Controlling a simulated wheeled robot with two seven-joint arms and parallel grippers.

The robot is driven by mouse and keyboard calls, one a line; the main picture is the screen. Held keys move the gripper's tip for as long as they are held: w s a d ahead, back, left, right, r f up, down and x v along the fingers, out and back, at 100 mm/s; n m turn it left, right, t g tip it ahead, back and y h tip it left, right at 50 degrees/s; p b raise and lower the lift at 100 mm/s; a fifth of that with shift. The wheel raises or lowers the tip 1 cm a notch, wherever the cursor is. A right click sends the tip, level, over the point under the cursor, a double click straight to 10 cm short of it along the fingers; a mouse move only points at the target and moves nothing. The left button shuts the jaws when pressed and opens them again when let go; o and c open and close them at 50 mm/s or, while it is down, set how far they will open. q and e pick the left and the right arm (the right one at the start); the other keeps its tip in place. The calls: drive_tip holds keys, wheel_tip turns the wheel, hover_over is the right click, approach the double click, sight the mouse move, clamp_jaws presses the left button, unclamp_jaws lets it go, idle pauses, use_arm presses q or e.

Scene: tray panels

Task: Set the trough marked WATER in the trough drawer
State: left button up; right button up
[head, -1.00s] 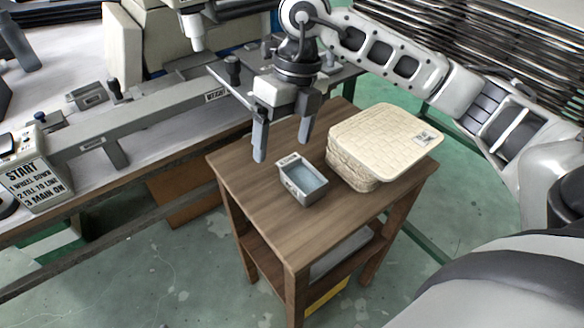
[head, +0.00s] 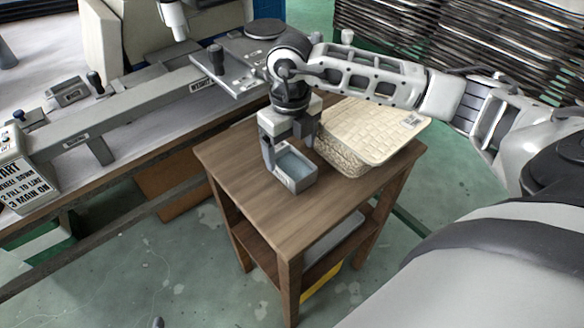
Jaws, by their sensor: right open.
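A small grey open-topped trough (head: 297,180) with a blue-grey inside stands on the wooden side table. Its mark cannot be read and its far rim is partly covered by my gripper. My right gripper (head: 286,155) is open and pointing down at the trough's far side. One finger is by the trough's left wall, the other behind its far right corner. I cannot tell whether they touch it. My left gripper is not in view. I cannot tell which part is the trough drawer; a long grey slide unit (head: 135,108) with dark knobs lies on the bench at left.
A lidded cream woven basket (head: 365,135) stands close right of the trough on the wooden table (head: 270,225). A sign block marked START (head: 15,180) is at far left. The table's front part is clear. Dark stacked panels (head: 470,40) fill the back right.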

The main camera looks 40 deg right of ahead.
sight(289, 171)
drive_tip(key=shift+a+f, duration=0.15)
drive_tip(key=shift+f, duration=1.8)
drive_tip(key=c, duration=1.4)
drive_tip(key=shift+o, duration=0.2)
drive_tip(key=shift+r, duration=0.1)
